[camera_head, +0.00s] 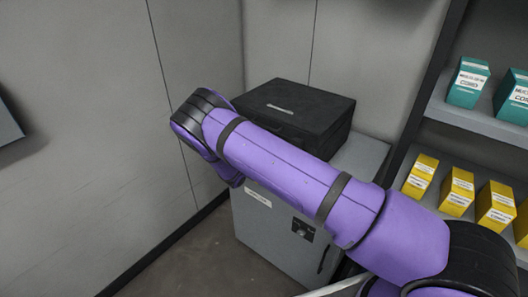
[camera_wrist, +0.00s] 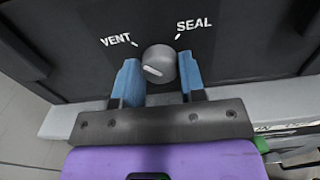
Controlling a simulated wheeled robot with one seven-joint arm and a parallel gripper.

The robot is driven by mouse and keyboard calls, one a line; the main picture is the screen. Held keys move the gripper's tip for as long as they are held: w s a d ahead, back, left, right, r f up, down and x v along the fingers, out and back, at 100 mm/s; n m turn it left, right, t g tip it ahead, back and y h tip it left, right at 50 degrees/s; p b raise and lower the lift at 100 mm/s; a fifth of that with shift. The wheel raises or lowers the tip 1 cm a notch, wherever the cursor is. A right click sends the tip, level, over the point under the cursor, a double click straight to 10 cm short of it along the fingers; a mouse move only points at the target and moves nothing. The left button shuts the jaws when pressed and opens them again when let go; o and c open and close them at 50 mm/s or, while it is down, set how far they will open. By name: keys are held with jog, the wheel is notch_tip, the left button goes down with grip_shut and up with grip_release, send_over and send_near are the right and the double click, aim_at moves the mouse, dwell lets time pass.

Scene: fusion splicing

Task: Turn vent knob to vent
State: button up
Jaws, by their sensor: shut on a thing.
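The round grey vent knob (camera_wrist: 160,60) sits on a dark panel in the wrist view, with a short pale mark on the lower left of its face. The VENT label (camera_wrist: 116,40) is to its upper left and the SEAL label (camera_wrist: 194,25) to its upper right. My gripper (camera_wrist: 159,72) is shut on the knob, one blue finger on each side. The mark does not clearly line up with either label. In the head view my purple arm hides the gripper and the knob; the black case (camera_head: 290,95) shows behind the arm.
The case stands on a grey cabinet (camera_head: 270,228) with a handle, in a corner between grey walls. To the right, shelves (camera_head: 470,120) hold teal and yellow boxes close to my arm. Some open floor shows left of the cabinet.

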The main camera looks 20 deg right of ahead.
dwell(0.3)
jog(key=o, duration=0.9)
jog(key=shift+a, duration=0.1)
jog(key=v, duration=1)
jog(key=shift+s+a, duration=0.25)
